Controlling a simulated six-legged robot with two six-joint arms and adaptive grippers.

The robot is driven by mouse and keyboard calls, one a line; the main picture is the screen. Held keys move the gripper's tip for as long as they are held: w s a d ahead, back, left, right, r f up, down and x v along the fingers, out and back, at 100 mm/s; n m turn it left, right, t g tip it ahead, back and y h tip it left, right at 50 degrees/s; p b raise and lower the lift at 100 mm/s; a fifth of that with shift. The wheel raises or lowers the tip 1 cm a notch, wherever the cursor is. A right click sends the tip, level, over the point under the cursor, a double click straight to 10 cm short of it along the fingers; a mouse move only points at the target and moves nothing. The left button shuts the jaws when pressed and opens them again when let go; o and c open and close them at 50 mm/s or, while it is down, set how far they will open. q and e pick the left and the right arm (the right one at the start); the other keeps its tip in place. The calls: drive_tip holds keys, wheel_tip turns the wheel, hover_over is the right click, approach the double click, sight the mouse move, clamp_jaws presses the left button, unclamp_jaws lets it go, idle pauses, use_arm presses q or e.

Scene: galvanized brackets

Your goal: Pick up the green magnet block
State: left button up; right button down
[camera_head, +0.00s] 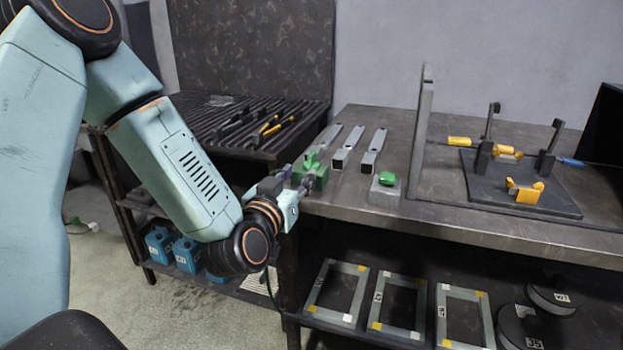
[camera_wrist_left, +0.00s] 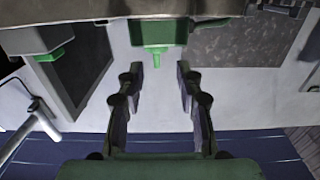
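The green magnet block (camera_head: 318,174), with a raised green knob on top, stands at the near left edge of the workbench. In the wrist view its green body (camera_wrist_left: 173,33) shows at the top centre, with a small green nub below it. My left gripper (camera_head: 298,182) comes in from the left beside the block and partly covers it. In the wrist view the left gripper (camera_wrist_left: 159,75) has its two fingers apart with nothing between them. The block appears beyond the fingertips; contact is not visible. My right gripper is not in view.
A grey block (camera_head: 384,194) with a green knob (camera_head: 387,178) stands to the right. Metal tubes (camera_head: 373,150) lie behind. An upright plate (camera_head: 420,130) and a dark fixture board (camera_head: 520,190) with clamps are farther right. A slatted table (camera_head: 240,130) adjoins at left.

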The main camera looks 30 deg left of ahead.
sight(309, 159)
use_arm(q)
drive_tip(key=shift+w+a, duration=0.35)
drive_tip(key=shift+w, duration=0.05)
drive_tip(key=shift+w+r, duration=0.1)
drive_tip(key=shift+w, duration=0.3)
drive_tip(key=b+x, duration=0.1)
drive_tip(key=x, duration=0.2)
drive_tip(key=b+x, duration=0.1)
drive_tip(key=x, duration=0.1)
drive_tip(key=shift+w+d+r+b, duration=0.3)
drive_tip(key=shift+w+r, duration=0.1)
drive_tip(key=shift+w, duration=0.05)
drive_tip(key=shift+w+a, duration=0.1)
drive_tip(key=shift+w, duration=0.2)
clamp_jaws()
drive_tip(key=shift+r, duration=0.15)
